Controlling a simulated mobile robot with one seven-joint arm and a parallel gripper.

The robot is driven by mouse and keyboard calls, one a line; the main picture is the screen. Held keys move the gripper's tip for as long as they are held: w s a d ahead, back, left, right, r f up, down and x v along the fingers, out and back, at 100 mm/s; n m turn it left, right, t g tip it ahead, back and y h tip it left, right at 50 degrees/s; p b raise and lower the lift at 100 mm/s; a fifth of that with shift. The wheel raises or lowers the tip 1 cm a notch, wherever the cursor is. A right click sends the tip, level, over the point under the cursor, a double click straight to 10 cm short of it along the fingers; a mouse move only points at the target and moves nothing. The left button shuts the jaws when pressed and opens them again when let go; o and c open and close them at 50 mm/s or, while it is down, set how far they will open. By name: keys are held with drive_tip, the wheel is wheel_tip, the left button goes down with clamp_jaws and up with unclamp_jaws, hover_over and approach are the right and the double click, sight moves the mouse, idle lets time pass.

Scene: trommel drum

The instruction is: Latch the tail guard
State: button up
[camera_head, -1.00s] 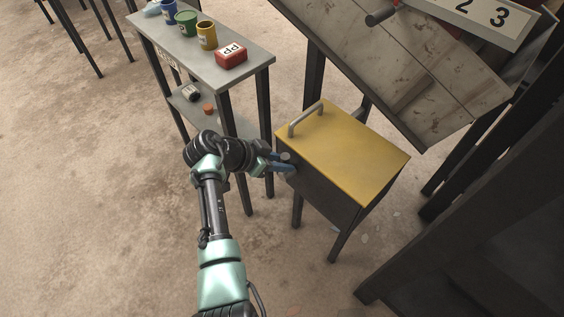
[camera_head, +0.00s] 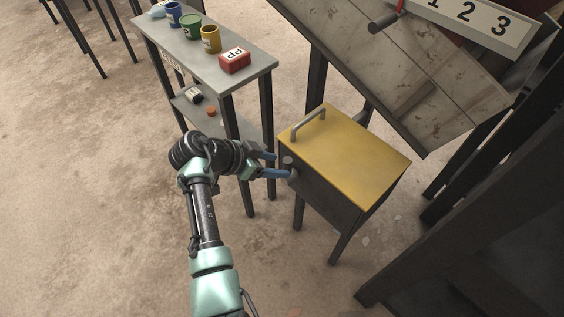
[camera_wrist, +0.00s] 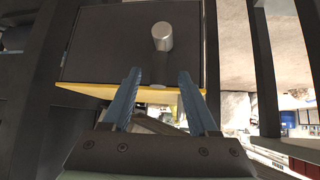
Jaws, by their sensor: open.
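A dark box (camera_head: 325,197) on legs has a flat yellow lid (camera_head: 345,155) with a grey bar handle (camera_head: 308,124); I take the lid to be the tail guard. The lid lies down over the box. A short grey cylindrical knob (camera_head: 287,160) sticks out of the box's side, just below the lid edge. The wrist view shows the knob (camera_wrist: 162,37) on the dark face, beyond my fingertips. My gripper (camera_head: 281,165) is open, its blue fingers spread, with nothing held. Its fingertips (camera_wrist: 160,72) are close to the knob, roughly either side of its line.
A grey shelf table (camera_head: 250,76) with coloured cups and a red box (camera_head: 235,61) marked PP stands to the left of the box. A large sloping panel (camera_head: 395,75) hangs above and behind. Dark beams (camera_head: 480,220) stand at right. The floor at left is open.

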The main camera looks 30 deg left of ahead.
drive_tip(key=p+v, duration=0.1)
drive_tip(key=v, duration=0.8)
drive_tip(key=shift+s, duration=0.15)
drive_tip(key=shift+r, duration=0.1)
